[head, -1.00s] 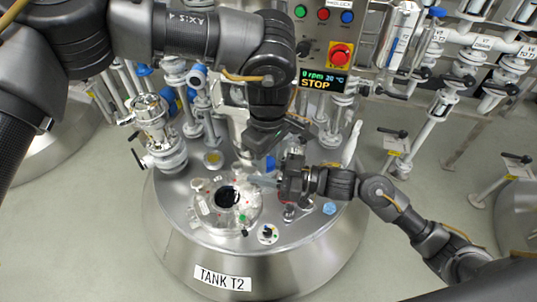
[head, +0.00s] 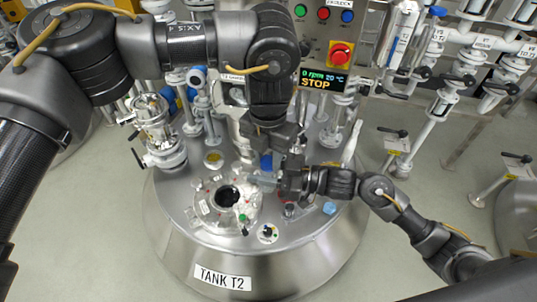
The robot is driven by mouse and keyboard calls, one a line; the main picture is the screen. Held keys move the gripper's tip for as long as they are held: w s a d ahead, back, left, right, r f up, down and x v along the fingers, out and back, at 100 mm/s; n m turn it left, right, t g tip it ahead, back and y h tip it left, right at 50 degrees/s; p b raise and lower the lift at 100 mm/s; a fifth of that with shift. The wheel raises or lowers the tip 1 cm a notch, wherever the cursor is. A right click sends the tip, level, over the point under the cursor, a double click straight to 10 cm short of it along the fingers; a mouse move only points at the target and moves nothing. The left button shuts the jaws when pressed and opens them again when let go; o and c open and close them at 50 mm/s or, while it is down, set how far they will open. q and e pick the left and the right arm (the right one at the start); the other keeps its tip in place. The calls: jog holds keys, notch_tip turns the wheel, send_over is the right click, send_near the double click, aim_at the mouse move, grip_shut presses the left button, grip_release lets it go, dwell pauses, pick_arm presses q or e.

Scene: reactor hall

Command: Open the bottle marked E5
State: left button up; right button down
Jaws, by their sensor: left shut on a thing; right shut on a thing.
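A small pale, translucent bottle (head: 263,181) is at my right gripper (head: 280,182), just above the tank lid and right of the open port. The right gripper comes in from the right and is shut on the bottle. A blue cap (head: 266,161) shows directly above the bottle, at the tips of my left gripper (head: 271,152). The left gripper points down and is shut on the cap. I cannot tell whether cap and bottle are still joined. The E5 marking cannot be read here.
The steel tank T2 (head: 300,250) has a round open port (head: 228,196) with white material beside it. A small knob (head: 267,233) and a blue piece (head: 329,208) are on its lid. Valves (head: 160,140) rise at left; a control panel (head: 330,35) with a STOP display stands behind.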

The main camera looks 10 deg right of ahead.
pick_arm(q)
jog(key=n, duration=1.7)
jog(key=shift+n, duration=0.3)
jog(key=n, duration=0.7)
jog(key=shift+s, duration=0.1)
jog(key=n, duration=0.5)
jog(key=shift+d+r, duration=0.1)
jog(key=n, duration=0.4)
jog(key=shift+n, duration=0.4)
jog(key=shift+r, duration=0.15)
jog(key=shift+r, duration=0.95)
